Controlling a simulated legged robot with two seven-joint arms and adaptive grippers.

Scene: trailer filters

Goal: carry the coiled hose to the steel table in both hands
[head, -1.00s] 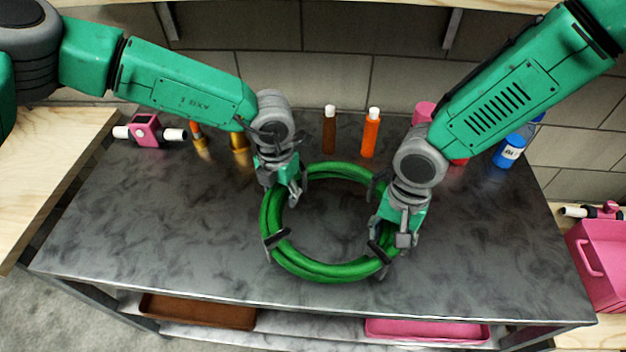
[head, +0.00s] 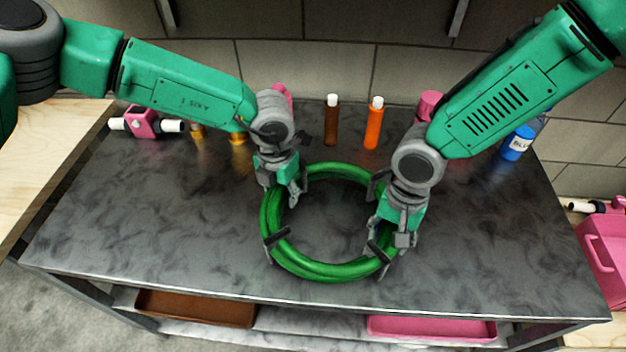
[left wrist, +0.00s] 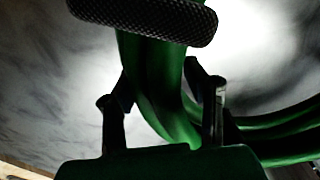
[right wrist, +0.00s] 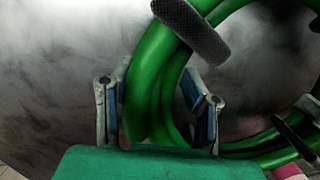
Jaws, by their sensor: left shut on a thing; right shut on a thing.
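The green coiled hose (head: 318,270) is a ring over the middle of the steel table (head: 140,225) in the head view. I cannot tell whether it touches the tabletop. My left gripper (head: 276,215) is shut on the ring's left side, and my right gripper (head: 386,228) is shut on its right side. In the left wrist view the hose (left wrist: 160,85) runs between the fingers. In the right wrist view the hose (right wrist: 150,85) also passes between the fingers. Parts of the ring are hidden behind the grippers.
Along the table's back stand a brown bottle (head: 331,122), an orange bottle (head: 374,125) and a blue bottle (head: 517,144). A pink valve piece (head: 144,122) lies at the back left. Brown (head: 195,307) and pink (head: 430,328) trays sit on the lower shelf. The tabletop's front left is clear.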

